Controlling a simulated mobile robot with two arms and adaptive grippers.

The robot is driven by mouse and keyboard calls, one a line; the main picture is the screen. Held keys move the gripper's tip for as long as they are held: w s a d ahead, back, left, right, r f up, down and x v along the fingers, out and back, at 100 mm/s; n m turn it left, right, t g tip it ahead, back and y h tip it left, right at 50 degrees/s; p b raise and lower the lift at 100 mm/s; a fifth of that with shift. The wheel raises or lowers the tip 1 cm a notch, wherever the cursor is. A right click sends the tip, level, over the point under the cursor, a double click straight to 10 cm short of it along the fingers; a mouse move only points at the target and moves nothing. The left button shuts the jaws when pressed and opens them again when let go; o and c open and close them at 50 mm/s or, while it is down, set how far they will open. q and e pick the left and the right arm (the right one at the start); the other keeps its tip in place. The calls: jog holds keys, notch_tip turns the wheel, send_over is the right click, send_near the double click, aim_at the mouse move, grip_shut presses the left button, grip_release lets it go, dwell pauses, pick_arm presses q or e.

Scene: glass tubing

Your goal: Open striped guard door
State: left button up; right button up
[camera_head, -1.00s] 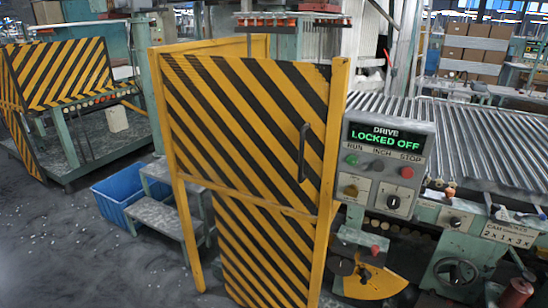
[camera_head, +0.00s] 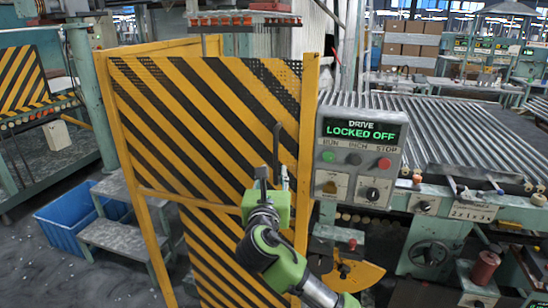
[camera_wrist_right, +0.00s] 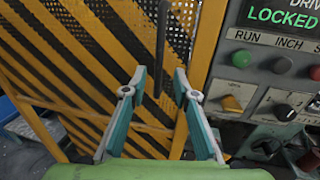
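The striped guard door (camera_head: 200,120) is a yellow-and-black panel standing in a yellow frame and looks closed. Its dark vertical handle (camera_head: 277,143) is near the door's right edge. My right gripper (camera_head: 273,174) is in front of the door, at the handle's lower end in the picture. In the right wrist view my right gripper (camera_wrist_right: 161,77) has its two fingers apart. The handle (camera_wrist_right: 161,45) shows beyond and between the fingertips, and I see no contact. The striped door (camera_wrist_right: 85,60) fills the left of that view. My left gripper is not in view.
A control box (camera_head: 360,150) reading "DRIVE LOCKED OFF" stands right of the door, close to my right arm. A roller bed (camera_head: 460,130) lies behind it. Grey steps (camera_head: 120,238) and a blue bin (camera_head: 65,215) are at the left. Open floor shows at lower left.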

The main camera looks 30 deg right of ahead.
aim_at(276, 159)
jog(key=p+x, duration=0.1)
jog(key=x, duration=0.8)
jog(key=shift+w+d, duration=0.15)
jog(key=shift+w, duration=0.05)
grip_shut()
